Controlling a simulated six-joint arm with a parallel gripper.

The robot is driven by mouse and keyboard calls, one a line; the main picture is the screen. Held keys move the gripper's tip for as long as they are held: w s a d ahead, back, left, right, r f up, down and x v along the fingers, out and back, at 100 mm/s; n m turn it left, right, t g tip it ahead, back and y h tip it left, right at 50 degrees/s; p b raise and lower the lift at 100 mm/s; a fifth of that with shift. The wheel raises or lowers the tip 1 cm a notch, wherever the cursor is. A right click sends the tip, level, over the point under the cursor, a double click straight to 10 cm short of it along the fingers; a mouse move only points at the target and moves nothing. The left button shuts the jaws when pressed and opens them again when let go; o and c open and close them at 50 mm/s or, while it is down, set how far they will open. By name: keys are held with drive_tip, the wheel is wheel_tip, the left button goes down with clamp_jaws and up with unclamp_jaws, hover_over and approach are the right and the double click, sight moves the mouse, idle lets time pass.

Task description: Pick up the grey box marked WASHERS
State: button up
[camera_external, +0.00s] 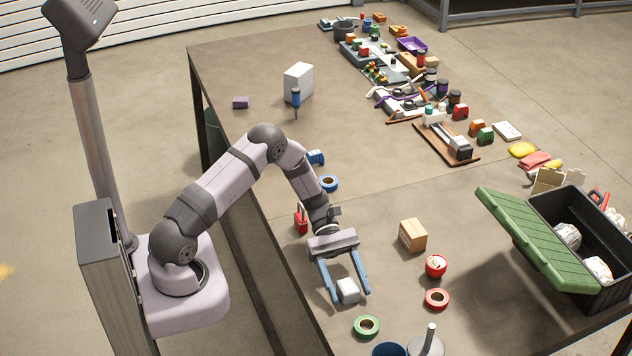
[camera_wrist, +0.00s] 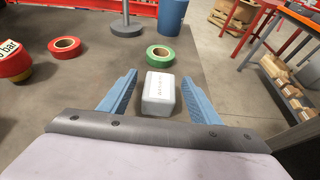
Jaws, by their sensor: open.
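The small light grey box (camera_external: 347,291) lies on the brown table near its front. My gripper (camera_external: 350,298) is open, with one blue finger on each side of the box. In the wrist view my gripper (camera_wrist: 158,88) shows the box between the fingers, with a gap on both sides. The fingers appear not to touch it.
A green tape roll (camera_external: 367,326) lies just beyond the box. A red tape roll (camera_external: 437,299), a red round container (camera_external: 435,266) and a cardboard box (camera_external: 412,236) stand to the right. A blue cup (camera_external: 389,350) and a grey post on a round base (camera_external: 427,343) stand near the bottom edge.

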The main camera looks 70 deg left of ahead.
sight(348, 285)
drive_tip(key=c, duration=1.2)
drive_tip(key=shift+r, duration=0.15)
drive_tip(key=shift+r+b, duration=0.9)
drive_tip(key=shift+r, duration=4)
